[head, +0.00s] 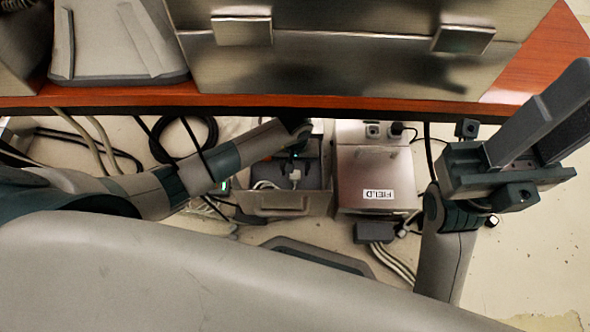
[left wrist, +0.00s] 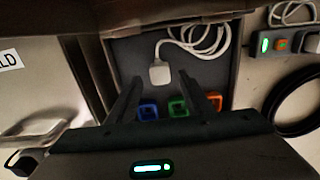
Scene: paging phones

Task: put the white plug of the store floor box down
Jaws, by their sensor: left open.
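The open metal floor box (head: 274,202) stands on the floor below the red-brown tabletop. The white plug (head: 295,176) with its white cable is inside it, and it also shows in the left wrist view (left wrist: 160,75). My left gripper (head: 294,157) reaches down into the box. In the left wrist view its two fingers (left wrist: 162,86) are apart, with the plug just beyond and between their tips. I cannot tell whether it touches the grey box floor. My right gripper (head: 525,165) is raised at the right, away from the box.
A closed metal box labelled FIELD (head: 375,170) stands right beside the open one. The tabletop edge (head: 260,107) overhangs close behind my left gripper. Black and white cables (head: 190,140) lie on the floor at left. A power strip (left wrist: 290,42) lies beside the box.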

